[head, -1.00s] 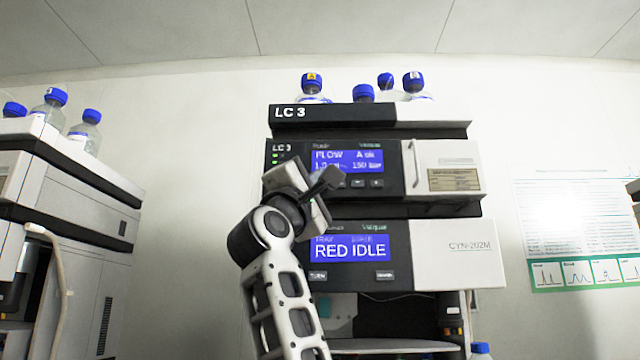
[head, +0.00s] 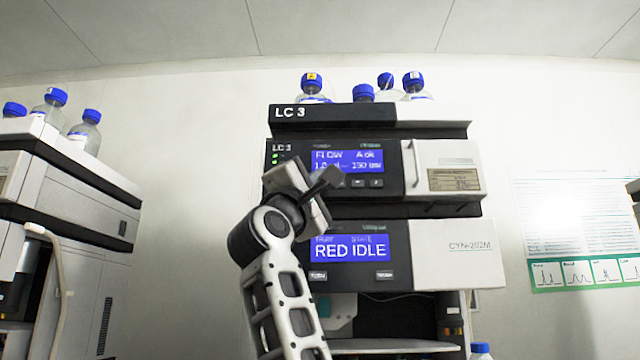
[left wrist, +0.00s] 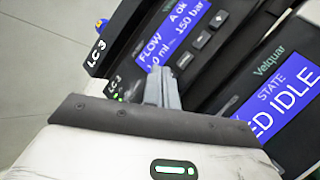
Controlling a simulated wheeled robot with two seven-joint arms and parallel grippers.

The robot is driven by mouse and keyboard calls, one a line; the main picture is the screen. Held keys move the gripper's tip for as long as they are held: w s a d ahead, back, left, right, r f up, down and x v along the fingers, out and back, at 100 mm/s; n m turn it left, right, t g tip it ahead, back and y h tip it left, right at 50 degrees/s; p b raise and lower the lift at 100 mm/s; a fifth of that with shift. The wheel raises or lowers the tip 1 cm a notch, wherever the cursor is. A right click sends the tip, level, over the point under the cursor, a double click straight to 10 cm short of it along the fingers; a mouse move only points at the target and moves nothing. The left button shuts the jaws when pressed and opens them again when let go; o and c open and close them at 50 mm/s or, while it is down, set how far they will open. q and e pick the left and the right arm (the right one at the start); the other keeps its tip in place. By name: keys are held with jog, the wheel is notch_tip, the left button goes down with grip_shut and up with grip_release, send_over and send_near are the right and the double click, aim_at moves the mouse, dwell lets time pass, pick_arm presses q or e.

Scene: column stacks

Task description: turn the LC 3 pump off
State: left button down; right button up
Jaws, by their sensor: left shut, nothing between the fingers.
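The LC 3 pump (head: 285,180) is the upper module of the middle stack, with a blue screen (head: 347,160) reading FLOW and A ok, also seen in the left wrist view (left wrist: 180,27). Green lights (head: 275,157) show at its left edge. A row of small buttons (head: 376,183) runs under the screen; its left part is hidden by my gripper in the head view. My left gripper (head: 330,180) is shut and empty, its fingertips at the pump's front panel below the screen. Whether they touch it I cannot tell. My right gripper is not in view.
Below the pump is a module with a RED IDLE screen (head: 350,250) and two buttons. A door handle (head: 411,165) stands out right of the pump screen. Blue-capped bottles (head: 363,93) stand on top. Another stack (head: 60,190) is at left.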

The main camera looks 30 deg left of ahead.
pick_arm(q)
jog(key=shift+w+a+p, duration=0.25)
jog(key=shift+w+p, duration=0.05)
jog(key=shift+w, duration=0.1)
jog(key=shift+w+a+p, duration=0.2)
jog(key=shift+w+p, duration=0.1)
dwell(0.8)
jog(key=shift+s+d, duration=0.1)
dwell(0.3)
jog(key=shift+s+d+b, duration=0.3)
jog(key=shift+s+d, duration=0.05)
jog(key=shift+s, duration=0.25)
jog(key=s+d, duration=0.1)
jog(key=s+b, duration=0.1)
jog(key=s, duration=0.1)
jog(key=s+d, duration=0.1)
jog(key=shift+s+d+b, duration=0.15)
jog(key=shift+d+b, duration=0.15)
jog(key=shift+d, duration=0.05)
